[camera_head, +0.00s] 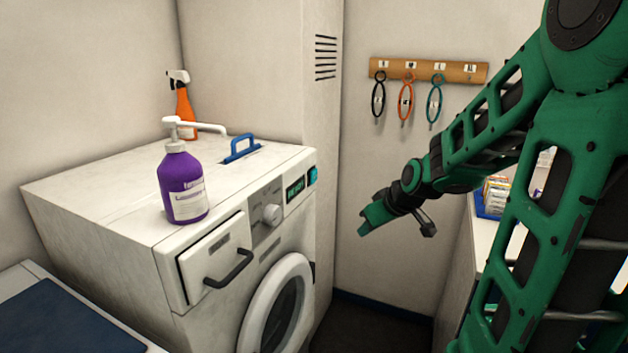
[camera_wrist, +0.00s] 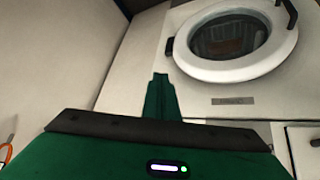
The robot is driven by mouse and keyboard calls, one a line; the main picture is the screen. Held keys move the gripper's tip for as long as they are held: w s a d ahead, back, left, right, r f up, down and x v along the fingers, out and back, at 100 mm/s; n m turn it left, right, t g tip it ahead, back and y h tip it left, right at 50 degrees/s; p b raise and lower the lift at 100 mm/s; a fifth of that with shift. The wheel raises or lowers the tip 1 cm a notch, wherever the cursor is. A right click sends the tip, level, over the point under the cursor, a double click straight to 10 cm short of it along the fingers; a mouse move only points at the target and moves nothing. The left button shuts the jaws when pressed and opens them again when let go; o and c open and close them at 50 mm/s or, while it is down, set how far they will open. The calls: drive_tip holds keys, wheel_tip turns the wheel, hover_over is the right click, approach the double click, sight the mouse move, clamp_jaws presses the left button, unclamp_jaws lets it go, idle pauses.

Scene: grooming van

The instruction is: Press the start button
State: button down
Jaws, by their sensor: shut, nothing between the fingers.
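The washing machine (camera_head: 120,195) stands at the left, with its front turned toward the right. The start button looks to be the teal square button (camera_head: 312,175) at the right end of the control panel, beside a small lit display (camera_head: 296,188) and a round knob (camera_head: 272,214). My gripper (camera_head: 364,229) is shut and empty, in the air to the right of the panel and lower in the picture, apart from the machine. In the wrist view the closed fingers (camera_wrist: 161,80) point toward the machine's round door (camera_wrist: 235,42); the button is not visible there.
A purple pump bottle (camera_head: 183,185), an orange spray bottle (camera_head: 183,105) and a blue handle (camera_head: 240,148) are on the machine's top. The detergent drawer (camera_head: 210,258) has a protruding dark handle. A rack (camera_head: 428,70) with hanging loops is on the back wall. A counter stands right.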

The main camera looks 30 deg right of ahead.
sight(317, 177)
drive_tip(key=w+d+r+n+t, duration=0.1)
drive_tip(key=w+d+r+t, duration=0.1)
drive_tip(key=w, duration=0.5)
drive_tip(key=w+d+r+n+t+h, duration=0.1)
drive_tip(key=w+d+r+n+t, duration=0.1)
drive_tip(key=w, duration=0.6)
drive_tip(key=d+r+t, duration=0.1)
drive_tip(key=d+t, duration=0.1)
drive_tip(key=t, duration=0.1)
drive_tip(key=shift+w, duration=0.2)
drive_tip(key=w+a, duration=0.5)
drive_tip(key=w, duration=0.1)
drive_tip(key=shift+w+a, duration=0.15)
drive_tip(key=shift+w, duration=0.2)
drive_tip(key=shift+w+a, duration=0.6)
drive_tip(key=shift+w, duration=0.1)
idle(2.0)
drive_tip(key=shift+s+d, duration=0.65)
drive_tip(key=shift+s, duration=0.1)
idle(0.3)
